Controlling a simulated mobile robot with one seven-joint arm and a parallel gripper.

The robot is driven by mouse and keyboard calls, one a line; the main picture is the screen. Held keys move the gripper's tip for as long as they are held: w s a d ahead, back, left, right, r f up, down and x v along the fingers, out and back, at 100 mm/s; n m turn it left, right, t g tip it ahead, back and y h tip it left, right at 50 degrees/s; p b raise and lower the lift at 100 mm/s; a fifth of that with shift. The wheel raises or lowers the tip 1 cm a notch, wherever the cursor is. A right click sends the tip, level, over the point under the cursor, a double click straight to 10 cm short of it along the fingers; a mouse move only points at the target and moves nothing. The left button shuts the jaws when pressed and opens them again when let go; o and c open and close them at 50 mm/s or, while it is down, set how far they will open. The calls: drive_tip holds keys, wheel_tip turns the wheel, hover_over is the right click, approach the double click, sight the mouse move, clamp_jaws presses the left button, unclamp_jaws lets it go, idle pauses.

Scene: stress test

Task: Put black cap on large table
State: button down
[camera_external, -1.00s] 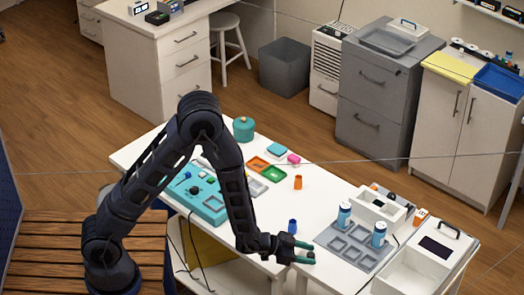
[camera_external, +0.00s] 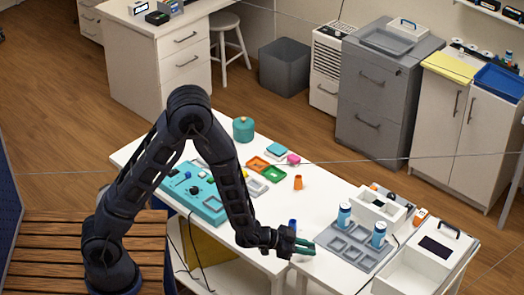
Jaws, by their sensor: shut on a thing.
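My gripper (camera_external: 306,246), with teal fingers, is shut just above the front edge of the large white table (camera_external: 222,150), left of the grey tray. What it holds is too small and too dark to make out. I cannot pick out the black cap with certainty. A small dark knob-like piece (camera_external: 194,190) sits on the teal box (camera_external: 200,203) at the table's left part.
An orange cup (camera_external: 298,182), orange tray (camera_external: 257,164), green tray (camera_external: 274,173) and teal pot (camera_external: 243,128) stand on the table. Two blue-and-white bottles (camera_external: 344,214) (camera_external: 378,234) stand on the grey tray (camera_external: 352,244). Bare table lies between the orange cup and the grey tray.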

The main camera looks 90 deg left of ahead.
wheel_tip(320, 180, up, 17)
drive_tip(key=w+d+f+m+h, duration=0.1)
drive_tip(key=w+d+f+h, duration=0.1)
drive_tip(key=f, duration=0.4)
drive_tip(key=w+d+f+m+h, duration=0.1)
drive_tip(key=w+d+f+m, duration=0.1)
drive_tip(key=w+d+f, duration=0.2)
drive_tip(key=shift+w+f+g+h, duration=0.3)
drive_tip(key=shift+f+g+h, duration=0.1)
drive_tip(key=shift+f, duration=0.55)
drive_tip(key=shift+d, duration=0.15)
drive_tip(key=shift+r, duration=0.1)
drive_tip(key=s+a+r+n+y, duration=0.1)
drive_tip(key=s+a+r+y, duration=0.1)
drive_tip(key=r, duration=0.4)
drive_tip(key=s+a+r+n+y, duration=0.1)
drive_tip(key=s+a+r+n, duration=0.1)
drive_tip(key=s+a+r, duration=0.2)
drive_tip(key=shift+s+a+r+t+y, duration=0.2)
drive_tip(key=shift+s+r+t+y, duration=0.2)
drive_tip(key=shift+r, duration=0.55)
